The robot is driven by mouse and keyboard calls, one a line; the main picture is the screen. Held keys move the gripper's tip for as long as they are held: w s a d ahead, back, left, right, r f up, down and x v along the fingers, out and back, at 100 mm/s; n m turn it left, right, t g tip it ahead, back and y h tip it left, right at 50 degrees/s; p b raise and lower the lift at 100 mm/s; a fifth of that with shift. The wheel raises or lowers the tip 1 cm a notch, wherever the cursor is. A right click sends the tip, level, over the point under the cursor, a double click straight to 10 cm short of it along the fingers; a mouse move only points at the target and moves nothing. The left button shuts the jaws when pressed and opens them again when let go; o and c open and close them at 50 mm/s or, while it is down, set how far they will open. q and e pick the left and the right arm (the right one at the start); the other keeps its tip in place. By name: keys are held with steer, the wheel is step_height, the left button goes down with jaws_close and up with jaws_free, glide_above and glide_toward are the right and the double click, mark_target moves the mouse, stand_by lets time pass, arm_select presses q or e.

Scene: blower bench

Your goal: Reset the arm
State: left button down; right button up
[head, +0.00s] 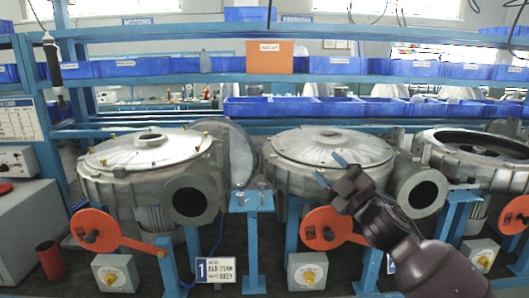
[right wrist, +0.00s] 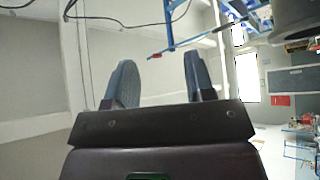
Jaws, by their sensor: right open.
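My right gripper (head: 331,169) is in the head view, right of centre, in front of the middle blower (head: 330,147). Its arm comes in from the lower right. The two fingers are apart with nothing between them, and they also show apart and empty in the right wrist view (right wrist: 157,82). The right wrist view looks toward a pale wall and ceiling. My left gripper does not show in the head view.
A left blower (head: 150,155) and an open-topped right blower (head: 480,150) stand beside the middle one. Orange levers (head: 92,229) and a blue stand (head: 252,220) with small parts are in front. Blue bins (head: 290,108) line the shelves behind.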

steer(key=s+d+f+m+g+h, duration=0.1)
steer(key=s+d+f+m+h, duration=0.2)
steer(key=f, duration=0.5)
steer(key=s+d+f+m+h, duration=0.2)
steer(key=s+f+m+h, duration=0.15)
steer(key=f, duration=0.45)
steer(key=s+d+f+m+g+h, duration=0.1)
steer(key=s+d+f+m+h, duration=0.15)
steer(key=f+m, duration=0.35)
steer(key=s+d+f+m+g+h, duration=0.2)
steer(key=s+f, duration=0.9)
steer(key=s, duration=0.1)
steer(key=s+d+f+m+g+h, duration=0.2)
steer(key=s+d+f+g, duration=0.1)
steer(key=s+f, duration=0.8)
steer(key=shift+s+d, duration=0.35)
steer(key=shift+m, duration=0.25)
steer(key=shift+o, duration=0.2)
